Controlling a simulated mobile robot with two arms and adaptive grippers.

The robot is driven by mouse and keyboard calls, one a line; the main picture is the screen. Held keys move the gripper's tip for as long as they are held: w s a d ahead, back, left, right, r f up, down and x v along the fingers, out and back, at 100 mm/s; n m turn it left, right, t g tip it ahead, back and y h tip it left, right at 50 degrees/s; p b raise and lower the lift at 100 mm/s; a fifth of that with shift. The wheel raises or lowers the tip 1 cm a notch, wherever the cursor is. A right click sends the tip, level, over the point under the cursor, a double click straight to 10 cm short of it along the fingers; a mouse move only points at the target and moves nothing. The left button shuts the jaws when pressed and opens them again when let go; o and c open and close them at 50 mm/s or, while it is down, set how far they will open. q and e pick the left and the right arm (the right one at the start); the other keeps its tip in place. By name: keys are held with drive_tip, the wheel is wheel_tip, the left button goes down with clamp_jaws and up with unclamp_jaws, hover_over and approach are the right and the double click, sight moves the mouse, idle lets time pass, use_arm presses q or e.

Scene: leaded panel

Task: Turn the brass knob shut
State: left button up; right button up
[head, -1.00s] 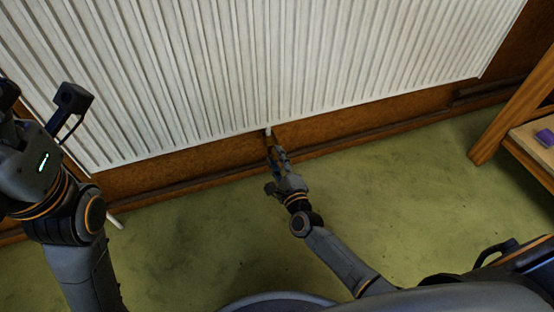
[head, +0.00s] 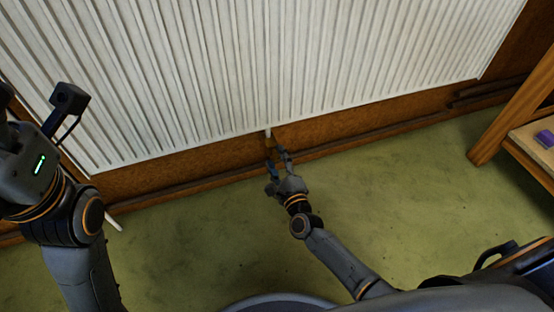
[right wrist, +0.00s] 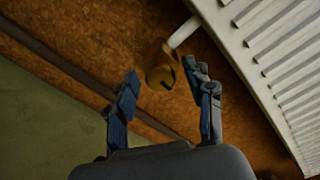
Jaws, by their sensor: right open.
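The brass knob (right wrist: 160,77) shows in the right wrist view as a rounded yellow-brown body with a dark slot in its face. It sits at the end of a short white pipe (right wrist: 184,31) coming from the radiator. My right gripper (head: 277,158) is open, just below the pipe stub under the radiator in the head view. In the right wrist view its two fingers (right wrist: 161,72) stand apart on either side of the knob, with visible gaps. In the head view the knob is too small and dark to make out clearly.
The white ribbed radiator (head: 270,65) hangs over the brown wall strip. A dark pipe (head: 350,138) runs along the wall's foot. A wooden shelf unit (head: 508,120) with a purple block (head: 545,138) stands at the right. The green floor (head: 400,190) is clear.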

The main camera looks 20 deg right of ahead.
drive_tip(key=s, duration=1.2)
drive_tip(key=shift+d, duration=0.25)
